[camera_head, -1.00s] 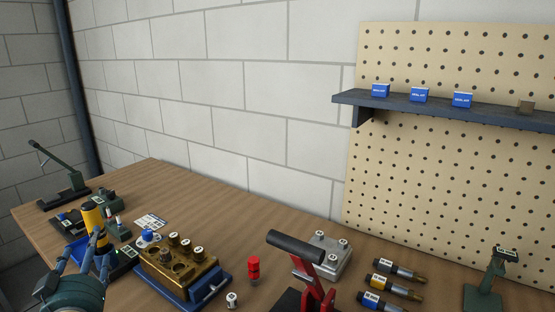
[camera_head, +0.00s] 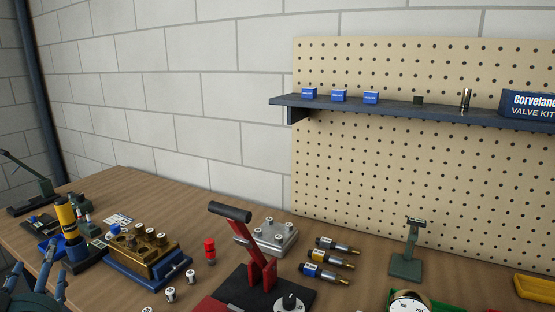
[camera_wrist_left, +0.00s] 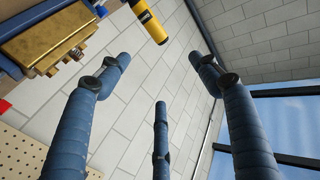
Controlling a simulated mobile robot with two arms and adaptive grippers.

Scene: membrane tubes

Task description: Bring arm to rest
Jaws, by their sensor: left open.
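My left gripper (camera_head: 40,277) is at the lower left corner of the head view, with its blue fingers spread and nothing between them. In the left wrist view its fingers (camera_wrist_left: 160,72) are wide apart and empty. A yellow and black cylinder (camera_head: 66,217) stands upright just beyond the fingers, and it also shows in the left wrist view (camera_wrist_left: 147,20). My right gripper is not in view.
A brass block (camera_head: 150,255) on a blue base is right of the gripper. A red-levered press (camera_head: 262,270), a red cylinder (camera_head: 210,250), labelled cartridges (camera_head: 330,260) and a green stand (camera_head: 406,264) occupy the wooden bench (camera_head: 110,185). A shelf (camera_head: 420,108) hangs behind.

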